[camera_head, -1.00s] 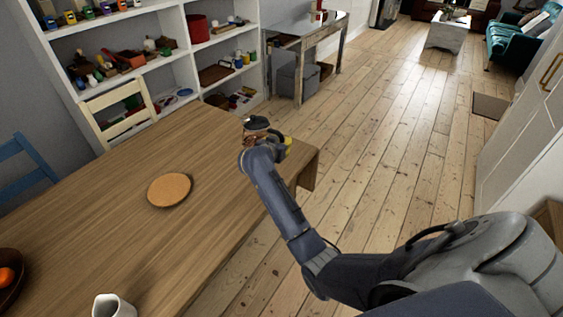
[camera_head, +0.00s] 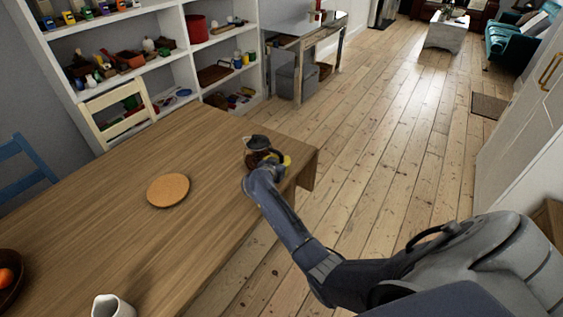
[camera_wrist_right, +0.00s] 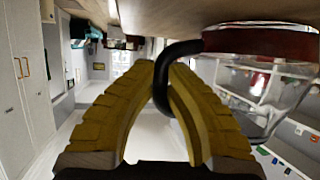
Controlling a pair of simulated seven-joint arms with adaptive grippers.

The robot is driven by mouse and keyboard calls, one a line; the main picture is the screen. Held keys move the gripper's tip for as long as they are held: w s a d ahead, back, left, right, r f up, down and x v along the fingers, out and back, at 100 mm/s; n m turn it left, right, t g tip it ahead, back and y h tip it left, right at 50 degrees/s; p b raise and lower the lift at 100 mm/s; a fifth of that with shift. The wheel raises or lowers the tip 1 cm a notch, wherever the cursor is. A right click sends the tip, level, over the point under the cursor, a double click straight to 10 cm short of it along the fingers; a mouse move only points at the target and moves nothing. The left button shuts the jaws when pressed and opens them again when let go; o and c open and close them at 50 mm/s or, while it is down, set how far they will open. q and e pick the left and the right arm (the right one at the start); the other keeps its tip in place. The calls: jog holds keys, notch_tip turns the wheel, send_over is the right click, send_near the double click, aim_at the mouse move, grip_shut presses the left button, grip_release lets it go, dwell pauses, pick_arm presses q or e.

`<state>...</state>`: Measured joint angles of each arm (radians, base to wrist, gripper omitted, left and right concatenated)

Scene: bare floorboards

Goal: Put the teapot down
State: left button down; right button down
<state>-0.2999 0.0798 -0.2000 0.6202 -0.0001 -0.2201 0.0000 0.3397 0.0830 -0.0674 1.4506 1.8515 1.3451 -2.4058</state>
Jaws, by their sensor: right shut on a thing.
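The teapot (camera_head: 256,150) is clear glass with a dark lid and reddish-brown tea. It is upright at the far right end of the wooden table, partly hidden by my right gripper (camera_head: 278,161). In the right wrist view, which is upside down, the teapot (camera_wrist_right: 262,42) is at the upper right. There the yellow fingers of my right gripper (camera_wrist_right: 166,78) are closed around its black handle (camera_wrist_right: 163,95). The teapot's base is very close to the tabletop; I cannot tell whether it touches. My left gripper is not in view.
A round cork mat (camera_head: 168,190) lies bare on the table (camera_head: 120,235). A white jug (camera_head: 112,306) and a bowl with orange fruit (camera_head: 8,280) stand at the near left. A cream chair (camera_head: 122,110) and a blue chair (camera_head: 22,165) are at the far side.

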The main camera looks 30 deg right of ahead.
jog(key=c, duration=1.9)
grip_release()
jog(key=shift+f, duration=0.2)
jog(key=shift+c, duration=0.2)
jog(key=o, duration=0.5)
jog(key=shift+s+a, duration=0.15)
jog(key=shift+a, duration=0.1)
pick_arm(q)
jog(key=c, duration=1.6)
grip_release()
pick_arm(e)
jog(key=v, duration=1.7)
